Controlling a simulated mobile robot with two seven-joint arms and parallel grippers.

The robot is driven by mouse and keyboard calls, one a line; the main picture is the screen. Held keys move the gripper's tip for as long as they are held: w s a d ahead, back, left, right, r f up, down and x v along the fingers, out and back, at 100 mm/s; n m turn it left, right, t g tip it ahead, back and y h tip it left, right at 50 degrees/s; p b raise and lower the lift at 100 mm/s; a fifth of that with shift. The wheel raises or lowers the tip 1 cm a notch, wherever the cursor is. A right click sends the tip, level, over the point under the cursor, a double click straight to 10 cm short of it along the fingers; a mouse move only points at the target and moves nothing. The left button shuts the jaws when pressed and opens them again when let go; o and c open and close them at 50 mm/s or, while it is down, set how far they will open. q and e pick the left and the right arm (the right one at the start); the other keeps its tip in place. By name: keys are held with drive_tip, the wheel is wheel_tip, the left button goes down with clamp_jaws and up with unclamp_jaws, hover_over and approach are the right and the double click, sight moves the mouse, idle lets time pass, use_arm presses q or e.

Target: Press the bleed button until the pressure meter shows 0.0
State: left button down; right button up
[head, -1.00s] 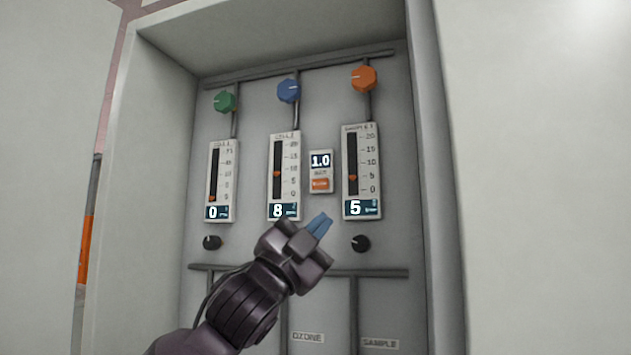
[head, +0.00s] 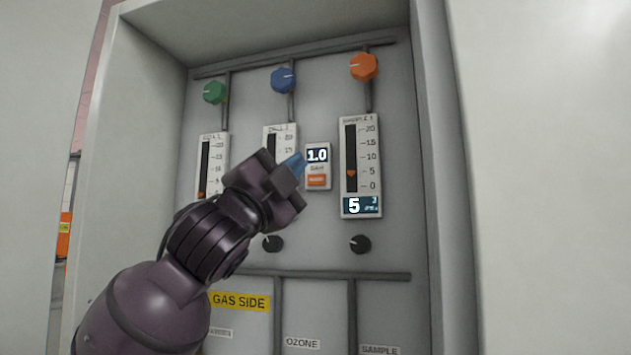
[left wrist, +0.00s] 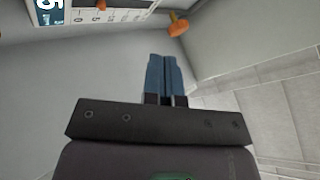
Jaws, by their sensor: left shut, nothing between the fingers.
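The pressure meter (head: 317,156) is a small white unit with a dark display reading 1.0. The orange bleed button (head: 317,180) sits just below the display. My left gripper (head: 296,162) is shut and empty, with its blue fingertips just left of the meter in the head view. I cannot tell whether the tips touch the panel. In the left wrist view the blue fingers (left wrist: 164,78) are together. The meter and button do not show there. My right gripper is not in view.
The sample gauge (head: 361,165) reads 5, right of the meter. Green (head: 215,92), blue (head: 283,80) and orange (head: 363,66) knobs sit above the gauges. Black knobs (head: 360,244) sit below. The recess walls (head: 432,150) flank the panel. My arm hides parts of two gauges.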

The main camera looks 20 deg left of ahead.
sight(311, 177)
use_arm(q)
drive_tip(key=w, duration=0.3)
drive_tip(key=w+p, duration=0.1)
drive_tip(key=w, duration=0.3)
drive_tip(key=shift+w+d+r, duration=0.1)
drive_tip(key=shift+d, duration=0.1)
drive_tip(key=shift+w, duration=0.65)
idle(1.3)
drive_tip(key=shift+w, duration=0.15)
drive_tip(key=shift+w, duration=0.3)
